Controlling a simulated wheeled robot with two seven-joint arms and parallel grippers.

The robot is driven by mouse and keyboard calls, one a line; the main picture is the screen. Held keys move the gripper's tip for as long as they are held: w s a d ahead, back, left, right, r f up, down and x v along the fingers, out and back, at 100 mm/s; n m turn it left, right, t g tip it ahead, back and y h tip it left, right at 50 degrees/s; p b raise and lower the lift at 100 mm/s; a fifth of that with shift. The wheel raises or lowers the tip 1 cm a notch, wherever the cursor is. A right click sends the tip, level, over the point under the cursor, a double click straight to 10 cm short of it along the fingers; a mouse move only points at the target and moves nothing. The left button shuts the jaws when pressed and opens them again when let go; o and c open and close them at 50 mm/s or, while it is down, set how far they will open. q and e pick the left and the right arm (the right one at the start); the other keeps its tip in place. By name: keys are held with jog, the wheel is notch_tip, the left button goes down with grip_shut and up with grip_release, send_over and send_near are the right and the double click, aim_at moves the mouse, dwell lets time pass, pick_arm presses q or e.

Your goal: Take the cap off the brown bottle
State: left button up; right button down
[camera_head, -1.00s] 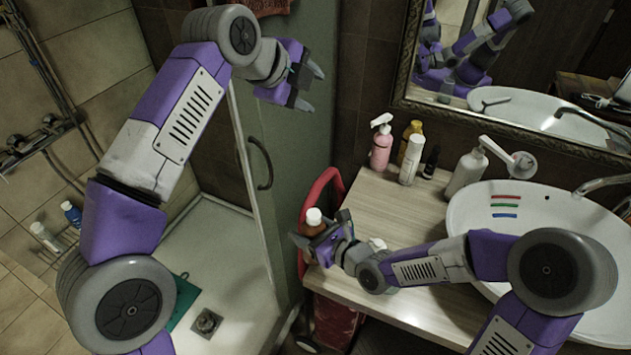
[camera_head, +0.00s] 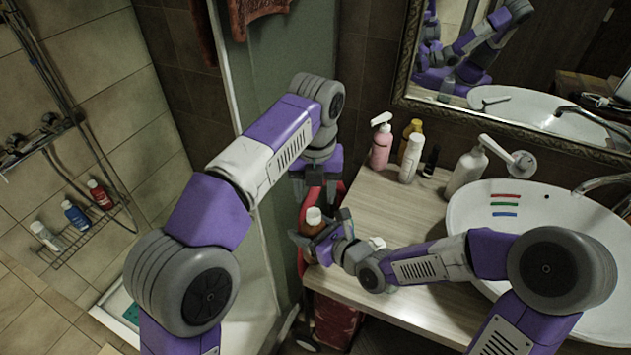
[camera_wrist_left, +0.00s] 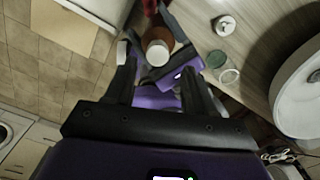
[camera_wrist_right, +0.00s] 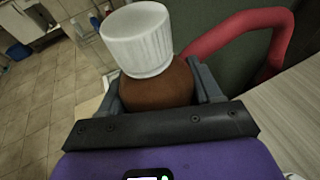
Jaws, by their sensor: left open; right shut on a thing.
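The brown bottle (camera_head: 313,228) has a white ribbed cap (camera_head: 313,215) on top. In the right wrist view the bottle (camera_wrist_right: 158,88) stands between the fingers with its white cap (camera_wrist_right: 137,38) above them. My right gripper (camera_head: 322,238) is shut on the bottle beside the counter's left edge. My left gripper (camera_head: 318,190) is open and empty, pointing down above the bottle. In the left wrist view the bottle (camera_wrist_left: 157,37) and its cap (camera_wrist_left: 157,53) lie beyond the open fingers, a little left of the middle and apart from them.
The wooden counter (camera_head: 385,215) carries a pink pump bottle (camera_head: 381,146), a white bottle (camera_head: 411,158) and a pump dispenser (camera_head: 466,170) at the back. The washbasin (camera_head: 475,225) is on the right. A red curved frame (camera_head: 335,187) stands close behind the bottle.

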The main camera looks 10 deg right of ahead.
aim_at(315, 211)
pick_arm(q)
jog(key=shift+f, duration=2.75)
